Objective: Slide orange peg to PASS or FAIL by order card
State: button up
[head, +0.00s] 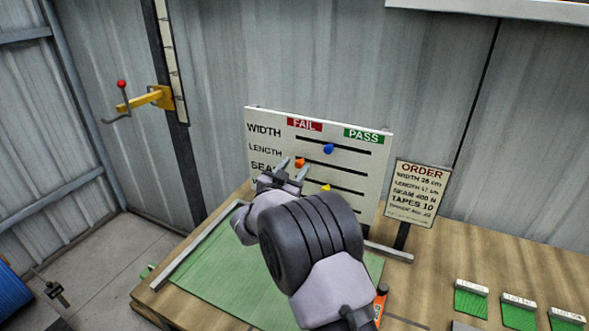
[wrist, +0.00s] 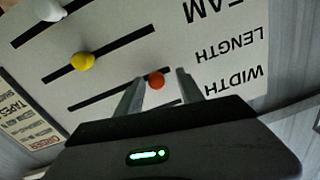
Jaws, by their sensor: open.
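The orange peg (head: 299,162) sits near the left end of the LENGTH slot on the white board (head: 380,150), on the side under the red FAIL label (head: 304,124). The green PASS label (head: 364,135) is at the right. My gripper (head: 288,170) is open just in front of the peg. In the wrist view, upside down, the orange peg (wrist: 156,79) shows between the two fingertips (wrist: 158,85), with visible gaps. The order card (head: 416,190) stands right of the board; it lists WIDTH, LENGTH, SEAM and TAPES, with small figures hard to read.
A blue peg (head: 328,148) is in the slot above and a yellow peg (head: 325,187) is below. A white peg (wrist: 50,10) shows in the wrist view. A green mat (head: 215,267) covers the bench before the board.

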jog(key=p+v, duration=0.1)
jog(key=v, duration=1.6)
jog(key=shift+s+p, duration=0.15)
jog(key=shift+p, duration=0.25)
jog(key=s+d+r+g+y+b, duration=0.1)
jog(key=s+d+r+g+y, duration=0.25)
jog(key=d+r+y, duration=0.55)
jog(key=s+d+f+g, duration=0.1)
jog(key=s+d+g, duration=0.1)
jog(key=s, duration=0.7)
jog(key=s+d+f+g+b, duration=0.1)
jog(key=s+d, duration=0.4)
jog(key=s, duration=0.5)
jog(key=s+d+f+n+g+h, duration=0.1)
jog(key=s+d+f+g, duration=0.2)
jog(key=s, duration=0.6)
jog(key=shift+s+d+f+g+b, duration=0.2)
jog(key=shift+d+g+b, duration=0.1)
jog(key=shift+g, duration=0.55)
